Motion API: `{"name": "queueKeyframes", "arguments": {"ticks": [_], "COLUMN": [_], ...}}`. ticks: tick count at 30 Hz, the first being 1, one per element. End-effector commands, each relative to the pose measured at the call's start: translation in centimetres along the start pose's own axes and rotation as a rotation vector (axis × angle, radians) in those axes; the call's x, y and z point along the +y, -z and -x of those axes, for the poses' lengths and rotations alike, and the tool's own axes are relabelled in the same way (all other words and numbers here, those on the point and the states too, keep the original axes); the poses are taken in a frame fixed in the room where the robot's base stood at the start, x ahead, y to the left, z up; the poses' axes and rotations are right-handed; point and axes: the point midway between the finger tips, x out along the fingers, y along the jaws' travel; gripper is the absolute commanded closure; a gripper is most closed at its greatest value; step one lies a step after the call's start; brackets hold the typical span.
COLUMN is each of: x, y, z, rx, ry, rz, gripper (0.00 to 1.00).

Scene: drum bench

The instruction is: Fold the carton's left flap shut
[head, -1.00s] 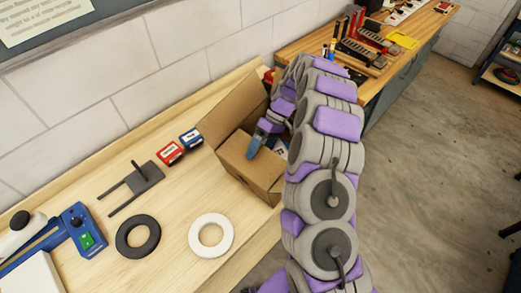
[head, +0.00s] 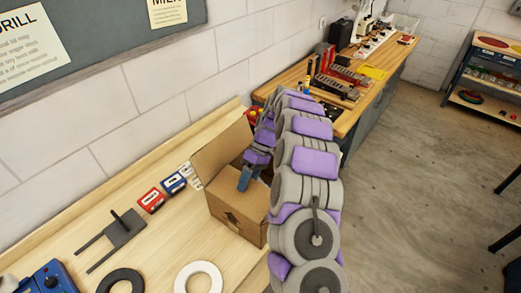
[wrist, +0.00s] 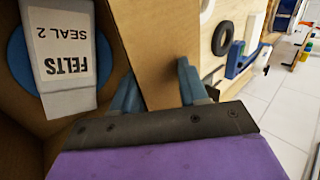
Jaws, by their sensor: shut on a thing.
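The open brown cardboard carton (head: 238,217) stands at the bench's right end, with a dark arrow mark on its near side. A tall flap (head: 221,151) stands raised along its far-left side. My gripper (head: 245,178) reaches down at the carton's top from behind my arm. In the wrist view, the blue fingers of my gripper (wrist: 160,88) lie on both sides of a cardboard panel (wrist: 152,45), shut on it. I cannot tell for certain which flap or wall it is. Inside the carton lies a white box (wrist: 65,55) marked FELTS SEAL 2, on something blue and round.
A red box (head: 152,200) and a blue box (head: 174,183) stand left of the carton. A dark forked tool (head: 117,233), a white ring (head: 199,276) and a black ring (head: 121,281) lie nearer. A second bench (head: 345,116) stands beyond. Floor to the right is open.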

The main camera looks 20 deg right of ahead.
Motion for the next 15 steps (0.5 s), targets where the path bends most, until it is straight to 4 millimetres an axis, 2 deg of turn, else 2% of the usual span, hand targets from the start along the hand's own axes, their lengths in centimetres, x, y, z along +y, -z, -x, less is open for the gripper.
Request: {"name": "queueKeyframes", "arguments": {"ticks": [4, 15], "x": [0.1, -0.4], "y": [-0.2, -0.6], "z": [2.9, 8.4], "rx": [0.008, 0.011], "ry": [-0.005, -0.002], "rz": [0.000, 0.000], "gripper": [0.71, 0.71]}}
